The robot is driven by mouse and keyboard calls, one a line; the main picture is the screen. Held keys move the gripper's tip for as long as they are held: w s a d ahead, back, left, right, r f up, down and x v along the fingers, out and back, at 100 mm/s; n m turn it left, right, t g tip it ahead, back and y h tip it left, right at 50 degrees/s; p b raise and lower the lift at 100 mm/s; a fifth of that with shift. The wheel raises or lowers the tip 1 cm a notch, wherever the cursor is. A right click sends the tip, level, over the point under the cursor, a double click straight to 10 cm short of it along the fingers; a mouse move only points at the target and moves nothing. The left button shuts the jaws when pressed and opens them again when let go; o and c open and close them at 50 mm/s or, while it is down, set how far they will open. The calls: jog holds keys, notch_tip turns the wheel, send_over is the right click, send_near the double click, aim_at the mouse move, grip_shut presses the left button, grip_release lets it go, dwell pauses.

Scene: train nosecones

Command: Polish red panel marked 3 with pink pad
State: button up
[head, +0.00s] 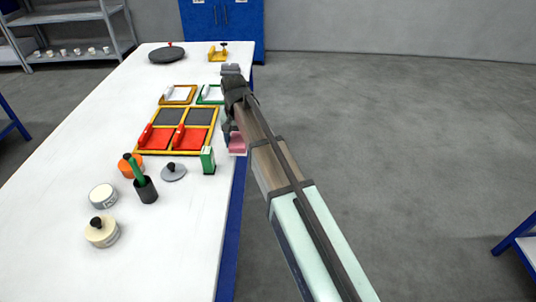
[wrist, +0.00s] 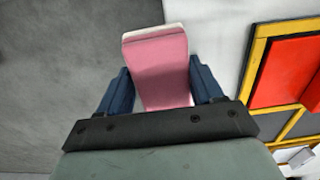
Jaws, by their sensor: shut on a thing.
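My gripper (wrist: 163,85) is shut on the pink pad (wrist: 157,65), whose top edge is white. In the head view the pad (head: 237,146) hangs under my gripper at the table's right edge, apart from the panels. A yellow frame (head: 160,108) on the table holds two dark grey panels at the back and two red panels in front, the left one (head: 158,142) and the right one (head: 195,139). Part of a red panel (wrist: 285,75) shows at the right of the wrist view. I cannot read any number on the panels.
Red-handled items (head: 179,136) lie at the red panels. A green and white block (head: 208,160), a grey lidded disc (head: 173,171), a dark cup (head: 146,190) with a green item, and round tins (head: 102,231) stand nearer. Small trays (head: 178,94) lie behind the frame. The table's left side is clear.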

notch_tip(320, 180, up, 7)
send_over(194, 149)
jog(key=shift+w+f, duration=0.2)
jog(key=shift+f, duration=3.4)
jog(key=shift+w+a+f, duration=0.1)
jog(key=shift+w, duration=0.5)
jog(key=shift+w+a+f, duration=0.1)
jog(key=shift+w, duration=0.5)
jog(key=shift+c, duration=0.4)
jog(key=shift+w+d, duration=0.1)
jog(key=shift+w, duration=4.05)
jog(key=shift+s, duration=5.45)
notch_tip(194, 149, up, 3)
jog(key=shift+w+r, duration=0.1)
jog(key=shift+w, duration=0.05)
notch_tip(194, 149, up, 5)
jog(key=shift+f, duration=0.1)
jog(key=shift+d, duration=0.1)
